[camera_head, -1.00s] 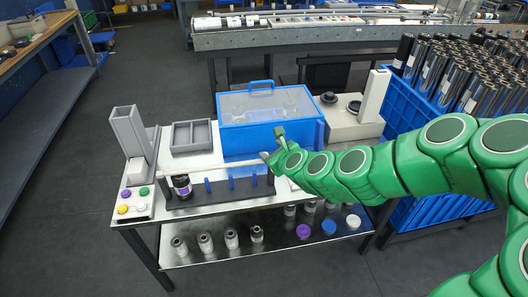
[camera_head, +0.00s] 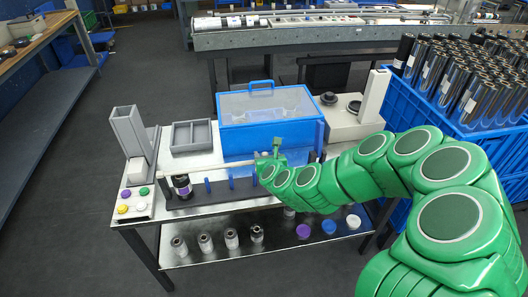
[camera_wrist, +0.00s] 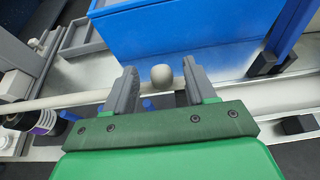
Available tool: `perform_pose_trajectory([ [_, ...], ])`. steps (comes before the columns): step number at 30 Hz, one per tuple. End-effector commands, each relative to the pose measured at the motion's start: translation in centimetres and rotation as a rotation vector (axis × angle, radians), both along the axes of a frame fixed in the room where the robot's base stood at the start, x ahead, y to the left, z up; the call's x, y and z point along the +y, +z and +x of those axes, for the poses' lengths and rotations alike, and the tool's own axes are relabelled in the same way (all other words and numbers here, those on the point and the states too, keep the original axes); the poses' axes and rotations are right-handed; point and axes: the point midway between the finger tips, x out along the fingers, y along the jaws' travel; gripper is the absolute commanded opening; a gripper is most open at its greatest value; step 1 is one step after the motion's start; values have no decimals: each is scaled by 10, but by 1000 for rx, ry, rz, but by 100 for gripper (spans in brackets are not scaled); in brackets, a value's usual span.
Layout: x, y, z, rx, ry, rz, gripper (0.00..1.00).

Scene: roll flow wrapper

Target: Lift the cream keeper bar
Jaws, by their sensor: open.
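The cream keeper bar (camera_head: 225,166) is a thin pale rod lying lengthwise above the dark rack (camera_head: 215,193) on the table. In the wrist view the bar (camera_wrist: 70,99) runs in from the left and passes behind my left finger. My gripper (camera_head: 267,157) is at the bar's right end. In the wrist view my gripper (camera_wrist: 160,70) is open, with a rounded pale knob (camera_wrist: 162,76) showing between its fingers. I cannot tell whether the fingers touch it. My fingers and palm hide part of the bar's right end.
A blue box with a clear lid (camera_head: 268,130) stands close behind the rack. A dark roll (camera_head: 181,186) with a purple label sits at the rack's left. Blue pegs (camera_head: 207,186) stand along it. A grey tray (camera_head: 192,148) and a button panel (camera_head: 133,203) lie left.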

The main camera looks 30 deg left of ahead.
Motion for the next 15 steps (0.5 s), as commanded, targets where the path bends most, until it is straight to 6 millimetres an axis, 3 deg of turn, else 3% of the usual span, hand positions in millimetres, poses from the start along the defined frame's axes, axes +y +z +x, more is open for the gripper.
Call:
perform_pose_trajectory([
  [15, 26, -13, 27, -4, 0, 1, 55],
])
